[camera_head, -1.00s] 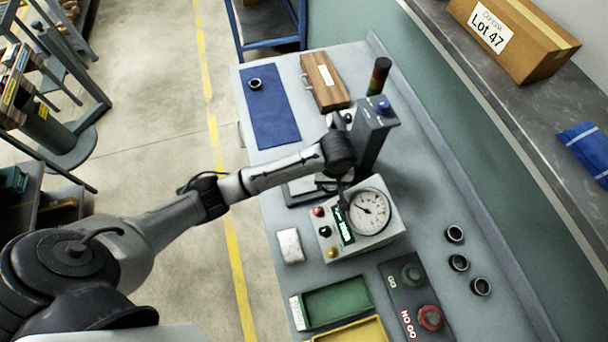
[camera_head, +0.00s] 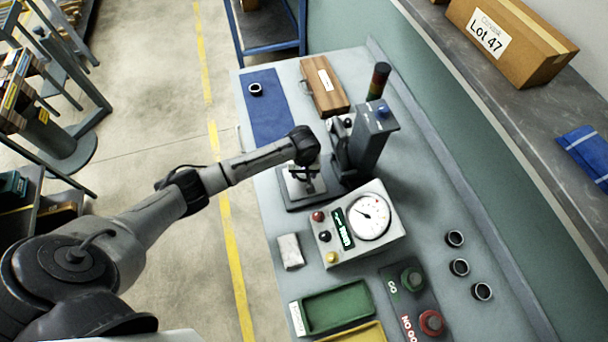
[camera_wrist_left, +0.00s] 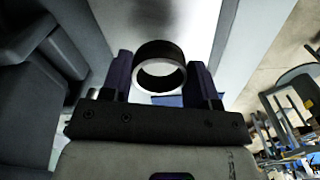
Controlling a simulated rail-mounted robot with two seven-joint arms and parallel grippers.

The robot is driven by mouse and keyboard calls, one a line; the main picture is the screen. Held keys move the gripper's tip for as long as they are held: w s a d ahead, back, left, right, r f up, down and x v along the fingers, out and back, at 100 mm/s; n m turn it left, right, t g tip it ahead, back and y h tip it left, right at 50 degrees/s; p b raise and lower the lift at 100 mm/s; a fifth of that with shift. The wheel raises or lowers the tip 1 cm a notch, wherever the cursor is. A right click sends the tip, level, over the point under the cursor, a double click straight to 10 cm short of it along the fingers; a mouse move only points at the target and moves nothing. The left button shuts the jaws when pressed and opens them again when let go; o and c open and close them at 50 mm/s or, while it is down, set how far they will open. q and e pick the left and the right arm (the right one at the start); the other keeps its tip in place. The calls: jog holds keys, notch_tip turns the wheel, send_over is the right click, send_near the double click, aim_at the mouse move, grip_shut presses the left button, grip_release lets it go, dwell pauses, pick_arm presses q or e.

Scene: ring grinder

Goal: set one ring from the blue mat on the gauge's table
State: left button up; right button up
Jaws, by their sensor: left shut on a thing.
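My left gripper (camera_head: 304,182) is over the gauge's light table (camera_head: 293,190), left of the grey gauge column (camera_head: 372,145). I cannot tell whether this ring touches the table. Another ring (camera_head: 255,89) lies on the blue mat (camera_head: 275,125) at the back left of the bench. My right gripper is not in view.
The dial box (camera_head: 368,222) stands in front of the gauge. A wooden case (camera_head: 325,85) is behind it. Three rings (camera_head: 459,267) stand at the right. A green tray (camera_head: 337,307) and the GO / NO GO button panel (camera_head: 412,290) are at the front.

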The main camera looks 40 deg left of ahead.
aim_at(304, 176)
pick_arm(q)
jog(key=shift+f, duration=1.3)
jog(key=shift+f, duration=0.15)
jog(key=o, duration=1)
jog(key=shift+f, duration=0.1)
notch_tip(304, 176, up, 12)
jog(key=r, duration=0.1)
jog(key=s+d+f+m+t+h, duration=0.1)
jog(key=s+d+f+m, duration=0.2)
jog(key=s+d, duration=0.4)
jog(key=s+d+f+m+t, duration=0.1)
jog(key=s+d+f+m, duration=0.25)
jog(key=s, duration=0.55)
jog(key=s+r+m, duration=0.1)
jog(key=s, duration=0.3)
jog(key=s+r+m+t, duration=0.1)
jog(key=s+r, duration=0.1)
jog(key=s, duration=0.2)
jog(key=s+r+m, duration=0.1)
jog(key=s, duration=0.3)
jog(key=shift+s+a+r+m+t+y+p, duration=0.3)
jog(key=shift+s+a+m+y+p, duration=0.05)
jog(key=shift+s+a+y, duration=0.05)
